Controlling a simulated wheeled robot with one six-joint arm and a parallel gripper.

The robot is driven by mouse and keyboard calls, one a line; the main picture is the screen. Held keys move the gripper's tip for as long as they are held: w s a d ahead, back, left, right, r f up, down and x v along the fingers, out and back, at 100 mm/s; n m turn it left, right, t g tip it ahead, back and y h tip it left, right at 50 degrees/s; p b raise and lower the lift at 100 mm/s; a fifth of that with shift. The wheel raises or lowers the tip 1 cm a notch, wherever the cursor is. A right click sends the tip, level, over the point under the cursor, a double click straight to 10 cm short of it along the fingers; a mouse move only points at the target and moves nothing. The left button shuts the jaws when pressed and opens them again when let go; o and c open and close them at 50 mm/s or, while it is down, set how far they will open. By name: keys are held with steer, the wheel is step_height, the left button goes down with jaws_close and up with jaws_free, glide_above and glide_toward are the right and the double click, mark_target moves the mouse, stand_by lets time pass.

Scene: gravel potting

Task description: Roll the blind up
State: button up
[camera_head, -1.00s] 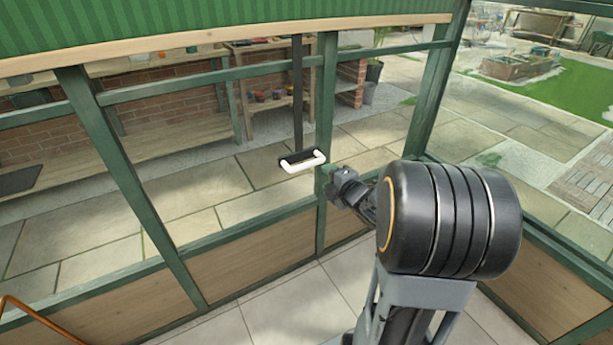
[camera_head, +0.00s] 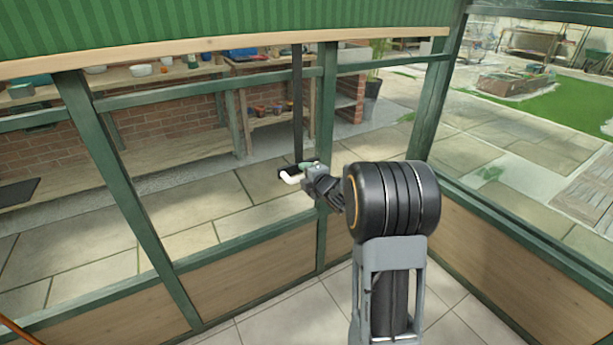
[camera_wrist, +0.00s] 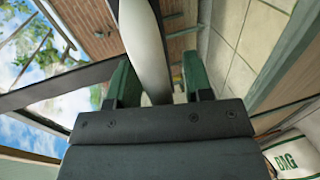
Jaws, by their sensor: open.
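The green striped blind (camera_head: 230,22) hangs at the top of the head view, with a pale wooden bar (camera_head: 230,42) along its lower edge. A dark strap (camera_head: 298,105) hangs from it, with a white handle (camera_head: 290,178) on a black mount at its lower end. My gripper (camera_head: 312,170) is at the handle and hides its right part. In the wrist view my gripper (camera_wrist: 158,85) is open, with its green fingers on either side of the white handle (camera_wrist: 142,45). I cannot tell whether either finger touches it.
Green window posts (camera_head: 325,130) and low wooden panels (camera_head: 245,270) stand around the handle. Behind them are a wooden shelf with pots (camera_head: 265,110) and paving. A white item with green letters (camera_wrist: 295,158) shows at the wrist view's lower right.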

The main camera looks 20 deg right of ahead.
steer(key=shift+w, duration=0.2)
steer(key=shift+c, duration=0.4)
jaws_close()
